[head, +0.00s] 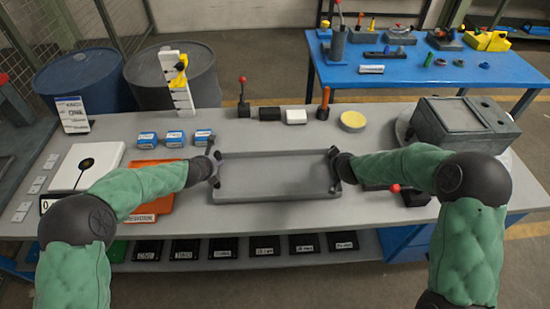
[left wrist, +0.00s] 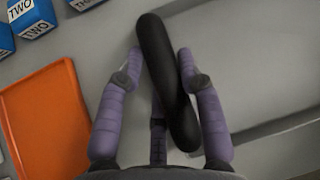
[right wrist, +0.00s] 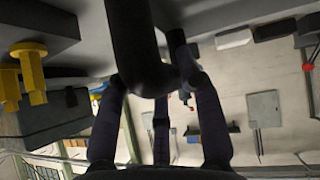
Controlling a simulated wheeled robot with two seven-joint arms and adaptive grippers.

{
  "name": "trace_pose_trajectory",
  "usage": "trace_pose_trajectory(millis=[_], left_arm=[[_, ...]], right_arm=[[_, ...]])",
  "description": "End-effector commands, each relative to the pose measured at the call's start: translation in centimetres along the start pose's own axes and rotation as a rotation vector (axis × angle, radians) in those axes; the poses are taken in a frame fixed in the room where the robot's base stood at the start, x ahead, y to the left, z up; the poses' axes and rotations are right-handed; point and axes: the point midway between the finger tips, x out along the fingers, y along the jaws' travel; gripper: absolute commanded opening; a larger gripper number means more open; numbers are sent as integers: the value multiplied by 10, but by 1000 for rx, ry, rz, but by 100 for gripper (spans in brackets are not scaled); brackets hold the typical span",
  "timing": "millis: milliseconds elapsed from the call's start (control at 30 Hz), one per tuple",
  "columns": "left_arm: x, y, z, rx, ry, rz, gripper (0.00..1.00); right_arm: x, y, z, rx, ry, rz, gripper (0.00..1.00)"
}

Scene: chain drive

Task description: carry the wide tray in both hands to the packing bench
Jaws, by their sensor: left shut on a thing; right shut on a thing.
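The wide grey tray (head: 275,180) is in the middle of the grey bench (head: 320,226) in the head view, with a dark handle at each end. It looks level and empty. I cannot tell whether it touches the bench top. My left gripper (head: 213,168) is shut on the left handle; the left wrist view shows this black handle (left wrist: 155,50) between its fingers. My right gripper (head: 338,170) is shut on the right handle, and the right wrist view shows that black handle (right wrist: 135,45) between the fingers. The fingers partly hide both handles.
A blue table (head: 400,72) with several small parts stands behind, across a strip of floor. On the grey bench, blue boxes (head: 174,139) and an orange tray (head: 155,180) lie left. A yellow disc (head: 353,121) and a grey machine (head: 465,125) are to the right.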

Motion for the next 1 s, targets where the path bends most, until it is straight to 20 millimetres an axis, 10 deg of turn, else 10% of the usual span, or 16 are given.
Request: trace_pose_trajectory(millis=[167,200,267,667,1000], left_arm=[[6,0,-5,7,-1,-5,0],[6,0,-7,7,3,-5,42],[5,-1,-6,6,3,-5,59],[3,1,-5,2,1,-1,60],[-40,1,-4,2,-2,-1,60]], right_arm=[[6,-4,5,-7,2,-4,0],[6,-4,7,-8,-2,-6,42],[5,-4,6,-7,-2,-6,59],[5,-2,5,-2,0,-2,60],[5,-2,5,-1,0,-1,60]])
